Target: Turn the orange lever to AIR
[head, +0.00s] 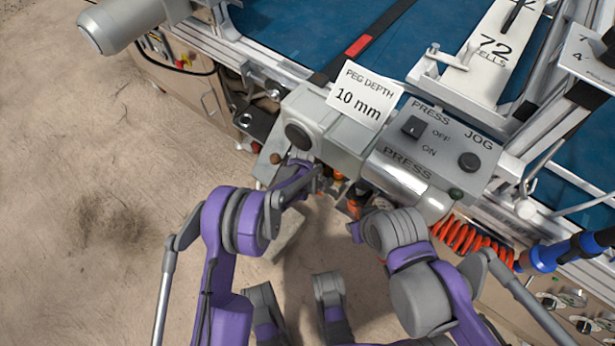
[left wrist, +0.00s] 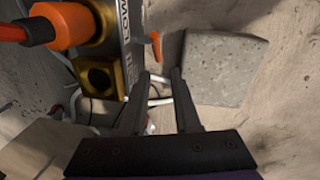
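In the left wrist view, a small orange lever (left wrist: 156,46) sticks out beside a grey lettered plate (left wrist: 133,42). The lettering is only partly legible, and I cannot read AIR on it. My left gripper (left wrist: 159,76) is open, its fingers spread with nothing between them. The lever lies just beyond the fingertips, apart from them. In the head view, orange parts (head: 352,206) show below the grey press housing, mostly hidden by my arms; I cannot tell which is the lever. My right gripper is not clearly visible; its arm reaches in from the lower right.
A larger orange fitting (left wrist: 67,24) with a red hose enters a brass port, and a square brass block (left wrist: 97,78) sits below. The press box (head: 432,150) and a coiled orange hose (head: 470,238) stand close. Open floor (head: 90,200) lies left.

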